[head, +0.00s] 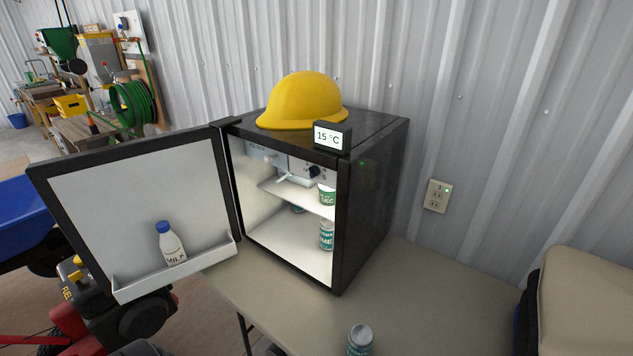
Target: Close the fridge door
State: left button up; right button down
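A small black fridge (371,200) stands on a beige table, its lit white inside facing front left. Its door (140,205) is wide open, hinged at the left edge and swung out to the left past the table's edge. A milk bottle (172,245) with a blue cap stands in the door's white shelf (185,268). Inside the fridge are a small tub (327,195) on the upper shelf and a can (326,236) at the bottom; another item behind is partly hidden. Neither of my grippers is in view.
A yellow hard hat (300,100) and a 15 °C display (328,136) sit on top of the fridge. A can (360,339) stands on the table (430,300) in front. A beige padded object (590,300) is at right. Red and black machinery (145,315) lies below the door.

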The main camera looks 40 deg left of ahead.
aim_at(108, 203)
jog(key=k+j+u, duration=0.1)
jog(key=k+j, duration=0.15)
jog(key=k+j+u, duration=0.1)
jog(key=j, duration=0.4)
jog(key=k+j+u, duration=0.15)
jog(key=k+j, duration=0.15)
jog(key=j, duration=0.1)
